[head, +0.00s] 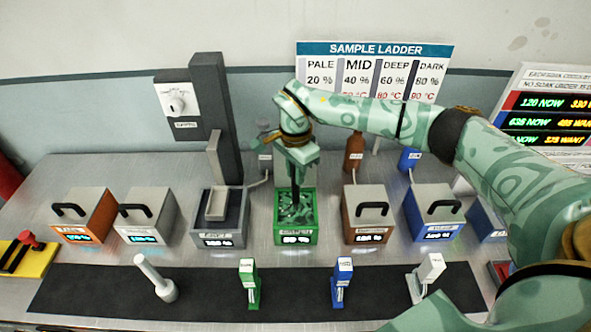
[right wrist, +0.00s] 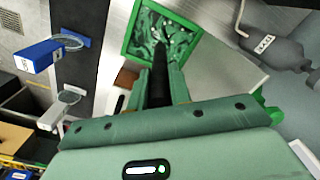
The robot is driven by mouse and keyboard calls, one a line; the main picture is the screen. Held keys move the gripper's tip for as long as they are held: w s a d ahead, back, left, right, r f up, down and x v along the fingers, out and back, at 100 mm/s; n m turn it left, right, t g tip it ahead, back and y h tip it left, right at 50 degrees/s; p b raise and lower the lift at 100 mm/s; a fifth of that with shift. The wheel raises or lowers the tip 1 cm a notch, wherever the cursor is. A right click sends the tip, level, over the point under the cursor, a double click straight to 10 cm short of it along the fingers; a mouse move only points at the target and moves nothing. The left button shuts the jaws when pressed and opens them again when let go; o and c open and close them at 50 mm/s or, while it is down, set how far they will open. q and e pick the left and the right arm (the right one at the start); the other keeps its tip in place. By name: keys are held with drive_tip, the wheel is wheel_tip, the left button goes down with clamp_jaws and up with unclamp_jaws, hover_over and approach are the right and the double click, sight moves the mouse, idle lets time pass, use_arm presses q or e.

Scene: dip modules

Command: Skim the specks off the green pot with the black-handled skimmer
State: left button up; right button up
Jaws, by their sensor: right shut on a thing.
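The green pot (head: 296,238) is a square open box in the middle of the row, with a lit display on its front. Dark and pale green patches show inside it; I cannot pick out single specks. My right gripper (head: 296,180) is above the pot, pointing down, shut on the black-handled skimmer (head: 295,198). In the right wrist view the black handle (right wrist: 160,72) stands between the two green fingers and reaches toward the open pot (right wrist: 131,38). The skimmer's head cannot be made out, so I cannot tell its depth. My left gripper is not in view.
A grey pot (head: 220,234) with a tray on top stands left of the green pot, and a lidded brown pot (head: 368,228) stands right. A green-labelled stand (head: 249,284) and a blue one (head: 342,284) stand on the black mat (head: 205,292) in front. A dark post (head: 216,110) rises behind.

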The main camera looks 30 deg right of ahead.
drive_tip(key=shift+w+d, duration=0.4)
drive_tip(key=shift+d, duration=0.2)
drive_tip(key=shift+w+d, duration=0.4)
drive_tip(key=shift+d, duration=0.2)
drive_tip(key=a, duration=0.1)
drive_tip(key=w+a, duration=0.1)
drive_tip(key=a, duration=0.1)
drive_tip(key=shift+w+b, duration=0.15)
drive_tip(key=shift+b, duration=0.25)
